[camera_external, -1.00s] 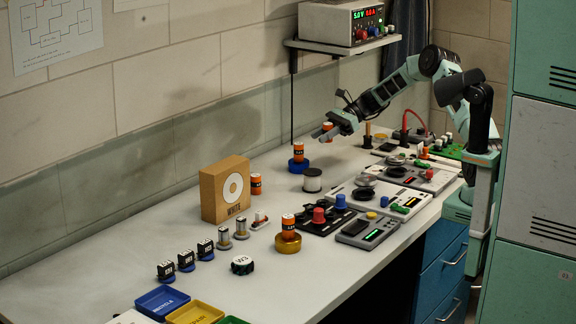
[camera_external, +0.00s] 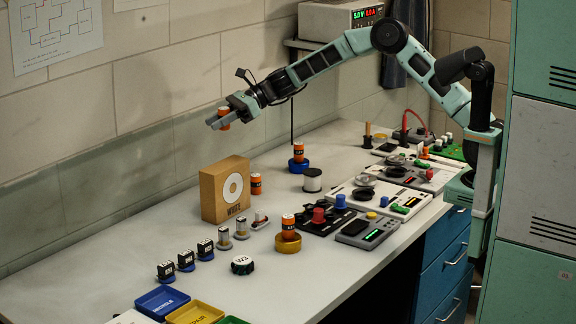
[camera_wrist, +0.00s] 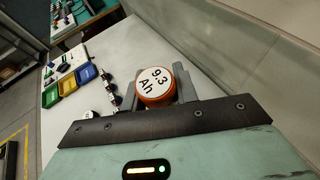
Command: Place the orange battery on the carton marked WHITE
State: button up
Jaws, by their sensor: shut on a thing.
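My gripper (camera_external: 222,118) is shut on an orange battery (camera_external: 224,116), held upright in the air. In the wrist view that battery (camera_wrist: 156,84) shows a white top reading "9.3 Ah" between the fingers. The carton (camera_external: 209,196) is a brown box standing on the bench, with a white ring and a small dark word on its front. The gripper and battery appear above the carton's top in the external view, with a clear gap; exact depth is hard to tell. The carton is not visible in the wrist view.
Other orange batteries stand on a blue base (camera_external: 299,167), beside the carton (camera_external: 256,184) and on a yellow base (camera_external: 288,244). Small black, silver and white parts stand in front of the carton. Coloured trays (camera_external: 196,313) lie at the front. The wall is close behind.

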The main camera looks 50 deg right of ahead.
aim_at(219, 165)
jog(key=f, duration=0.6)
jog(key=f+p, duration=0.1)
jog(key=f, duration=0.2)
jog(key=shift+a+f, duration=0.3)
jog(key=shift+f, duration=0.05)
jog(key=shift+f, duration=0.1)
jog(key=shift+f, duration=0.15)
jog(key=o, duration=1)
jog(key=shift+o, duration=0.2)
